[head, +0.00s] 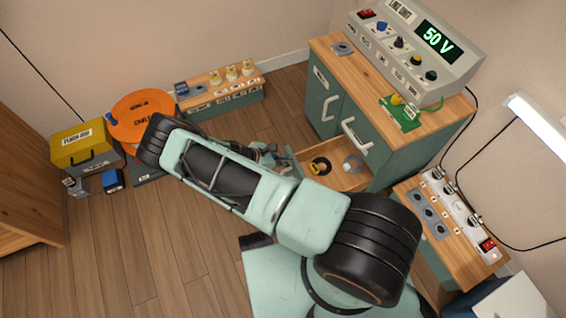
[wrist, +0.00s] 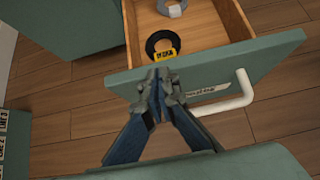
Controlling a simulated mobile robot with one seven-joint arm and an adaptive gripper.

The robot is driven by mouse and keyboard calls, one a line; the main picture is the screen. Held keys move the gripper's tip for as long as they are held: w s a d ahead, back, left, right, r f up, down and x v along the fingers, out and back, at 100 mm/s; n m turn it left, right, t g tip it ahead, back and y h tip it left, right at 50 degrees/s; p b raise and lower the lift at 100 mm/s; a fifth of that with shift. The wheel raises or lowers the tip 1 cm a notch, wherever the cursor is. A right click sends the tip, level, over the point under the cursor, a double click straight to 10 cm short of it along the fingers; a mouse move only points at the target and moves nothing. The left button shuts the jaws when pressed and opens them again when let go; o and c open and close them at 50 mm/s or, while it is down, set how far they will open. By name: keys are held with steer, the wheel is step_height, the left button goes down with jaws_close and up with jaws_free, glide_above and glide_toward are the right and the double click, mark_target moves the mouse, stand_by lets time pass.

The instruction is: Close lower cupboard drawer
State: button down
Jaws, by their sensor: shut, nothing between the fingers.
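The lower cupboard drawer (head: 338,182) stands pulled out from the green cupboard (head: 375,150) in the head view. In the wrist view its green front panel (wrist: 215,70) crosses the picture, with a white handle (wrist: 241,92) on its outer face. My gripper (wrist: 160,76) is shut and empty, its fingertips at the outer side of the panel near its top edge, left of the handle. I cannot tell whether they touch it. In the head view my gripper (head: 272,156) is beside the drawer front, partly hidden by my arm. A black ring with a yellow label (wrist: 163,46) and a grey ring (wrist: 172,8) lie inside the drawer.
A power unit reading 50 V (head: 420,45) stands on the cupboard. A low bench with several knobs (head: 220,90), an orange drum (head: 142,112) and a yellow box (head: 85,145) stand at left. Another small cabinet (head: 435,222) is at right. Wooden floor (head: 150,240) is clear at lower left.

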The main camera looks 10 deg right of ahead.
steer(key=w+d, duration=0.2)
steer(key=d, duration=0.7)
steer(key=w+d+b, duration=0.1)
steer(key=d, duration=0.9)
steer(key=shift+w+d, duration=0.15)
steer(key=shift+w, duration=0.25)
steer(key=shift+b, duration=0.3)
